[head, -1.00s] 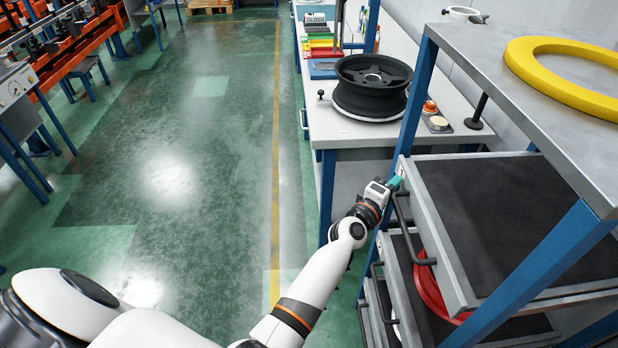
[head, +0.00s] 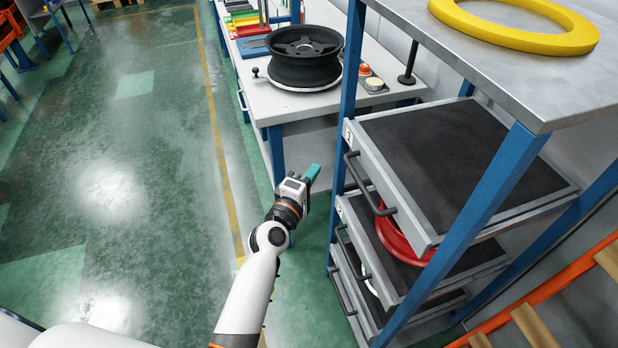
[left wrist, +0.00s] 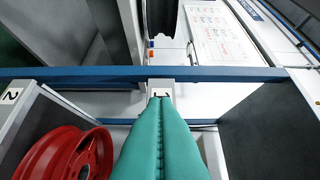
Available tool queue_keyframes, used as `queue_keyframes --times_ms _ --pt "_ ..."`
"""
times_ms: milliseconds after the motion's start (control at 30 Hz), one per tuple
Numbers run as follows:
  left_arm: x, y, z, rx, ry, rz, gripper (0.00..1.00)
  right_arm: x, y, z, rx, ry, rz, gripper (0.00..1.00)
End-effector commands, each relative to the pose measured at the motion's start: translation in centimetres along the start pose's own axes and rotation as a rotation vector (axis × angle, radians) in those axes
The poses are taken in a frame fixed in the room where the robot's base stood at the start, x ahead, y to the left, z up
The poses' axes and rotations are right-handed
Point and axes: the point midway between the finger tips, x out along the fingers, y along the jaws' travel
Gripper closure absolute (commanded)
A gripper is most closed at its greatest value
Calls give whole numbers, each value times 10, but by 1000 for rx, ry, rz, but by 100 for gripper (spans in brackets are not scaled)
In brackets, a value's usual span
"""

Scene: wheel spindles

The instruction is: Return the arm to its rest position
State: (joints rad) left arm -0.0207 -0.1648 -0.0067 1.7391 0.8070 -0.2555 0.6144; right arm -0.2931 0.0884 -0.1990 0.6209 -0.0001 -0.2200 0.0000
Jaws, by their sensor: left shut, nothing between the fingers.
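My left gripper (head: 312,173) is shut and empty, with teal fingers pressed together. In the head view it is held in the air to the left of the drawer rack, apart from the top drawer's handle (head: 366,184). The left wrist view shows its closed fingers (left wrist: 160,140) over the blue rack bar (left wrist: 90,73), near the drawer label. My left arm reaches forward from the bottom of the head view. My right gripper is not in view.
A yellow ring (head: 500,35) lies on the rack top. A black wheel rim (head: 305,58) sits on the workbench (head: 285,103). Green floor (head: 120,190) is open at left.

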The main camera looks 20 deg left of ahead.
Motion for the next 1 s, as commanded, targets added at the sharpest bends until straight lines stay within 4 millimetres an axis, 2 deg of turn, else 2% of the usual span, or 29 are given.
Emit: queue_keyframes --times_ms 100,300,367,433,467,567,600,667,700,800,867,900,967,1000 --pt "-10 0 0 1 0 0 100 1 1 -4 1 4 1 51" --pt "-13 1 0 3 0 2 100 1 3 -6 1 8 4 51" --pt "-13 8 -1 15 3 17 100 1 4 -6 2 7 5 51" --pt "-15 28 -4 49 11 60 100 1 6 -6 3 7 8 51" --pt "-17 42 -6 73 17 87 100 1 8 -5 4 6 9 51" --pt "-28 102 -13 184 51 210 100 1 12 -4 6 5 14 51" --pt "-37 131 -16 241 72 270 100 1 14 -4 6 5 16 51" --pt "-53 174 -22 330 111 359 100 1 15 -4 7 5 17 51" --pt "-66 203 -24 389 140 417 100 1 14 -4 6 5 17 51" --pt "-105 269 -29 533 226 553 100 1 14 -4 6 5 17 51" --pt "-133 306 -31 617 285 631 100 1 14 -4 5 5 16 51" --pt "-153 329 -31 673 328 680 100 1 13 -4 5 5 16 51" --pt "-186 362 -32 755 399 750 100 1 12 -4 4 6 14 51" --pt "-210 383 -31 808 449 796 100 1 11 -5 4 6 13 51"
